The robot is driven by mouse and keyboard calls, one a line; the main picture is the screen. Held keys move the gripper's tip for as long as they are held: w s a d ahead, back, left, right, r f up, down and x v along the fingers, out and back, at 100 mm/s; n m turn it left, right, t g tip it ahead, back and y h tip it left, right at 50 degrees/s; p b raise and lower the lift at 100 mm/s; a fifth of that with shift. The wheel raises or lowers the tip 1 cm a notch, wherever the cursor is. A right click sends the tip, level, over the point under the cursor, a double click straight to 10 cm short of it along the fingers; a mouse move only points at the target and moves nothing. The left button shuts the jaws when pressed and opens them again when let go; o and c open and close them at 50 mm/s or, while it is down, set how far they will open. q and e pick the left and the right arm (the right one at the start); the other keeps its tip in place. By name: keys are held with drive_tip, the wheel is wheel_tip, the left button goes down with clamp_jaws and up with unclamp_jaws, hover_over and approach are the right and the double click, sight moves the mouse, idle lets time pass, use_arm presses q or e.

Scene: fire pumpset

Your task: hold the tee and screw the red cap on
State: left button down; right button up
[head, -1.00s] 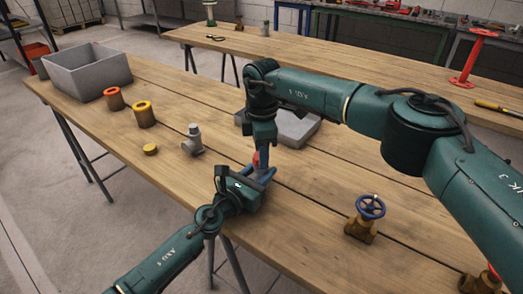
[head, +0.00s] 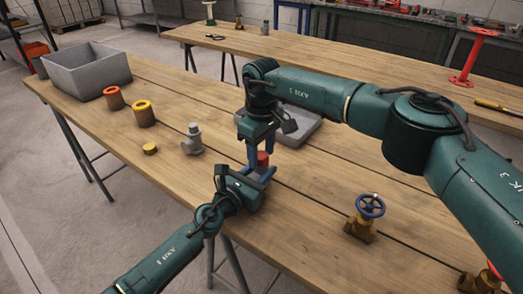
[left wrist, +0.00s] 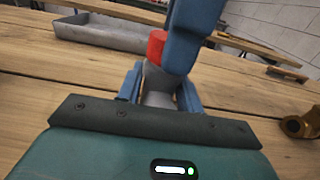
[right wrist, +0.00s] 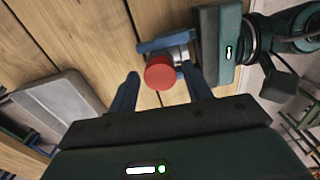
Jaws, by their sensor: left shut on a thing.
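The grey tee (left wrist: 158,88) is between the fingers of my left gripper (head: 258,177), which is shut on it; it also shows in the right wrist view (right wrist: 181,52). The red cap (head: 263,158) sits at the tee's upper end; how far it is threaded cannot be told. The cap also shows in the left wrist view (left wrist: 157,46) and the right wrist view (right wrist: 160,72). My right gripper (right wrist: 163,85) is open above, with its blue fingers apart on either side of the cap. In the left wrist view, one finger partly hides the cap.
A second grey fitting (head: 193,140) and a yellow cap (head: 150,149) stand to the left. A grey bin (head: 88,75), two ring-shaped parts and a shallow grey tray (head: 300,128) lie farther back. A brass valve with a blue wheel (head: 364,217) stands to the right.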

drive_tip(key=shift+o, duration=0.5)
drive_tip(key=shift+r, duration=2.25)
drive_tip(key=shift+c, duration=0.5)
